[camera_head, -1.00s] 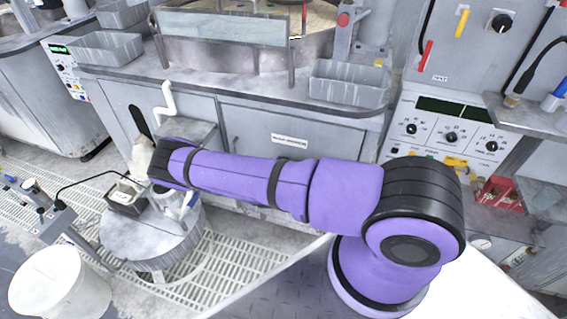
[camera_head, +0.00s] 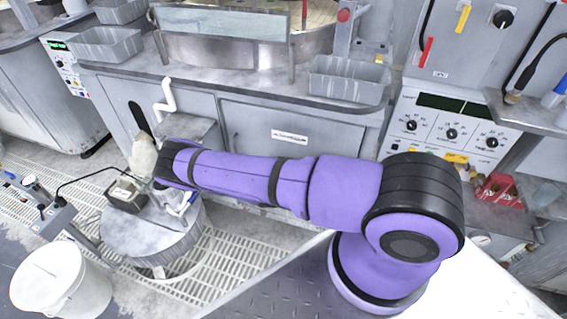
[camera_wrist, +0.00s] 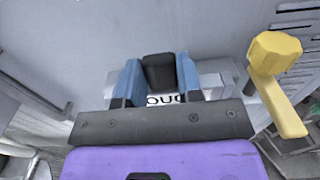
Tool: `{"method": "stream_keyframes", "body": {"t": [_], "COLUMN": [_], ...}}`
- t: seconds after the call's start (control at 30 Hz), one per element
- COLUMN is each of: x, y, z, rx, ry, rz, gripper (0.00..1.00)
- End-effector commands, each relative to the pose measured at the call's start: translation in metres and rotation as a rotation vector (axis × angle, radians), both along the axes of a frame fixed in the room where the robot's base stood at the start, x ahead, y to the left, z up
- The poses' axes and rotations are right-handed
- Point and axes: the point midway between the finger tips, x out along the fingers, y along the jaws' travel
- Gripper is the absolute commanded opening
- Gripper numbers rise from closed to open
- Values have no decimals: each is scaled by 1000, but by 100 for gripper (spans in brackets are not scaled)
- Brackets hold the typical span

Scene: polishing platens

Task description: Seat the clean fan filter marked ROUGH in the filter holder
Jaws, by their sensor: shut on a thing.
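My gripper (camera_wrist: 158,85) shows in the wrist view with its two blue fingers closed around a dark upright grip. A grey body (camera_wrist: 217,78) lies behind and beside the fingers. A white label with dark letters (camera_wrist: 165,99) shows between the fingers, partly hidden; a few letters that fit ROUGH can be read, so I take the held thing to be the fan filter marked ROUGH (camera_wrist: 158,70). In the head view my gripper (camera_head: 186,203) is over the round grey drum, mostly hidden by my wrist. I cannot pick out the filter holder with certainty.
A yellow-knobbed lever (camera_wrist: 277,60) stands close right of my gripper. The round drum (camera_head: 150,240) bears a dark open box (camera_head: 124,194). A white bucket (camera_head: 62,285) is at lower left. The cabinet (camera_head: 300,150) with a white pipe (camera_head: 166,98) stands behind.

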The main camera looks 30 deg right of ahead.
Motion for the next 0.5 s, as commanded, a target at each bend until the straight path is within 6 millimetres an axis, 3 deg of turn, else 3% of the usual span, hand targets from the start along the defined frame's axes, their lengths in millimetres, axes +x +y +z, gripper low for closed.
{"method": "stream_keyframes", "body": {"t": [0.27,0.3,0.4,0.5], "x": [0,0,0,0], "y": [0,0,0,0], "z": [-6,-6,-6,-6], "rx": [0,0,0,0], "ry": [-1,-1,-1,-1], "rz": [0,0,0,0], "gripper": [3,36,59,63]}}
